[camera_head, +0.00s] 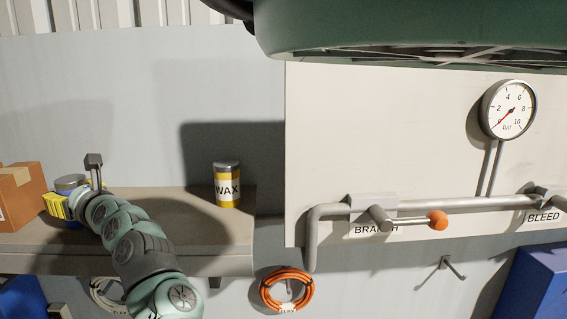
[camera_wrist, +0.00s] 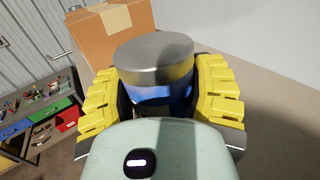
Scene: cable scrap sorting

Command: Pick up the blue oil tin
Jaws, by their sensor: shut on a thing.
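The blue oil tin (camera_wrist: 153,60) has a grey metal lid and a blue body, and it stands between the yellow fingers of my gripper (camera_wrist: 160,95) in the wrist view. The fingers are shut on its sides. In the head view the tin's grey lid (camera_head: 70,182) shows at the left end of the shelf, and my gripper (camera_head: 62,205) is around it. My arm hides most of the tin there. I cannot tell whether the tin touches the shelf.
A cardboard box (camera_head: 20,192) stands just left of the tin, close to my gripper. A yellow WAX tin (camera_head: 227,186) stands further right on the shelf (camera_head: 205,232). A pipe panel with a gauge (camera_head: 508,109) and an orange-knobbed lever (camera_head: 437,220) is at the right.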

